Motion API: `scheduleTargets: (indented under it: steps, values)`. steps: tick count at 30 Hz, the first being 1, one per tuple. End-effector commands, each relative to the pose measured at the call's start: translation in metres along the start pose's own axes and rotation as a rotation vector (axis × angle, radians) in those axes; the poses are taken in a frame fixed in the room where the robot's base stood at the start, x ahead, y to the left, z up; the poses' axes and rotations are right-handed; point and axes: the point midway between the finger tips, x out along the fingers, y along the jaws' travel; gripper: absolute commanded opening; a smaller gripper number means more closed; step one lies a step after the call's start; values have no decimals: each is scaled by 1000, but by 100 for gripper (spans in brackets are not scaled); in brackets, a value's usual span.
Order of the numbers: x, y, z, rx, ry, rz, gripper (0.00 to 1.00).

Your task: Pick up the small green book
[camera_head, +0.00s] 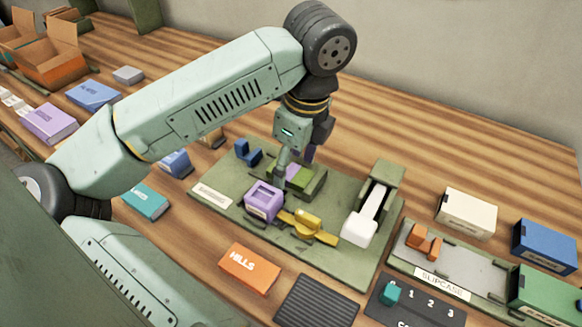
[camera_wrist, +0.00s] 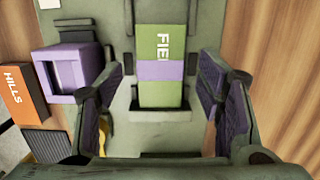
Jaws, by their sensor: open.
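The small green book (camera_wrist: 157,94) lies in a dark green holder in the middle of the wrist view, with white letters starting "FIE" and a purple band around it. In the head view, the green book (camera_head: 276,172) is partly hidden behind my gripper. My gripper (camera_head: 297,165) points down above it. In the wrist view, the fingers of my gripper (camera_wrist: 158,80) are open, with one on each side of the book. The book is not held.
A purple block (camera_head: 263,201), a yellow clamp-like part (camera_head: 307,223) and a white-and-green lever device (camera_head: 370,210) stand on the green board (camera_head: 340,262) around the holder. An orange "HILLS" book (camera_head: 249,268) lies in front. Bare table shows behind the board.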

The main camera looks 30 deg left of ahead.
Motion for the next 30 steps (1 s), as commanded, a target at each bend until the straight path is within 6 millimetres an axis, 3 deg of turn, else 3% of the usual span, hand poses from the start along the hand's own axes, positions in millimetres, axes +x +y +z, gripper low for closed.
scheduleTargets:
  steps: [5, 30]
  values:
    - [11, 0, 0, 1, 0, -1, 61]
    - [14, 0, -1, 1, 0, -1, 61]
